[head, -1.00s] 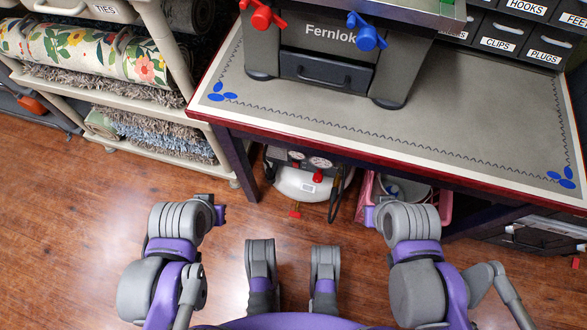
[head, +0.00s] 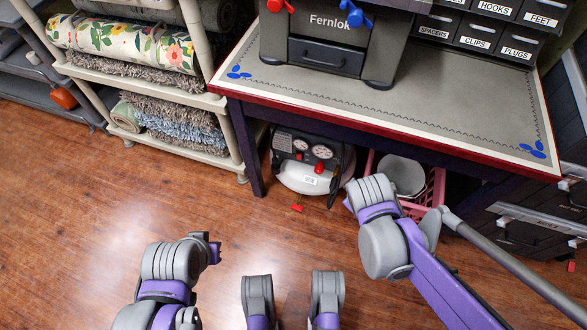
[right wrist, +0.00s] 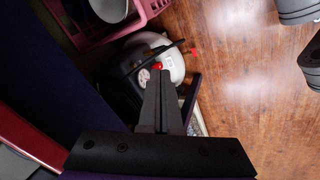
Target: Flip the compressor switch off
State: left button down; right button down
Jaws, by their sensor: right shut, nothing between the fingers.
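The compressor (head: 298,178) stands on the floor under the workbench, with a white tank and a dark panel carrying gauges. My right gripper (right wrist: 164,74) is shut and empty, pointing toward the compressor. My left gripper (head: 215,250) is over the floor, away from it; its jaws are unclear.
The workbench (head: 400,108) overhangs the compressor, with its leg (head: 246,150) just left of it. A pink basket (head: 432,190) stands to the right. A red-tipped valve (head: 296,207) juts out low in front. A shelf of rugs (head: 212,148) is left; the floor in front is clear.

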jog(key=w+a+f+n+t+h+p, duration=0.1)
jog(key=w+a+f+n, duration=0.3)
jog(key=w+f+n, duration=0.3)
jog(key=w+a+f+n+t+h, duration=0.1)
jog(key=w+a+f+n, duration=0.4)
jog(key=w, duration=0.4)
jog(key=w+a+f+n+t+p, duration=0.1)
jog(key=w+a+f+n+t, duration=0.1)
jog(key=a+f+n, duration=0.7)
notch_tip(320, 180, down, 5)
jog(key=n+t, duration=0.1)
jog(key=n, duration=0.1)
jog(key=shift+w+r+n, duration=0.2)
jog(key=shift+n, duration=0.2)
jog(key=shift+f, duration=0.1)
